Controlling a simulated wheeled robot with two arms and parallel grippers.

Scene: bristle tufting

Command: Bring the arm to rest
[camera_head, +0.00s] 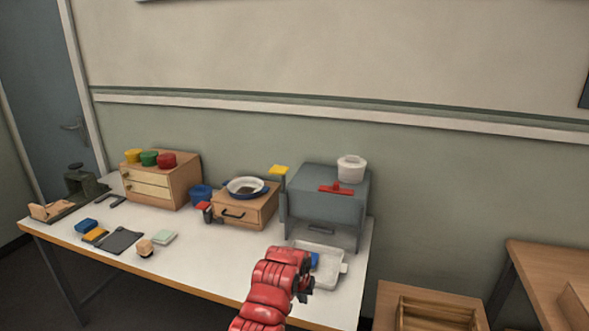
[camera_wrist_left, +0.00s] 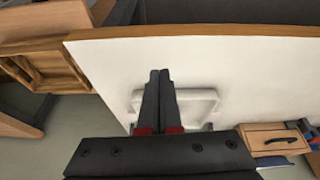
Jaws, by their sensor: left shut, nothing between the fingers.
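My left arm comes in red from the bottom of the head view. Its gripper (camera_head: 304,292) is over the front right part of the white table (camera_head: 205,262), in front of a clear-white tray (camera_head: 329,268). In the left wrist view the two dark fingers (camera_wrist_left: 158,76) lie together, shut, with nothing between them. Behind them is the white tray (camera_wrist_left: 197,103) on the table; the fingers hide part of it. Whether the gripper touches the tray I cannot tell. My right gripper is in neither view.
A grey machine (camera_head: 325,205) with a white pot (camera_head: 351,168) stands behind the tray. A wooden drawer box (camera_head: 245,211) and a taller drawer cabinet (camera_head: 180,187) stand further left. A wooden crate (camera_head: 436,301) is right of the table. The table's front middle is clear.

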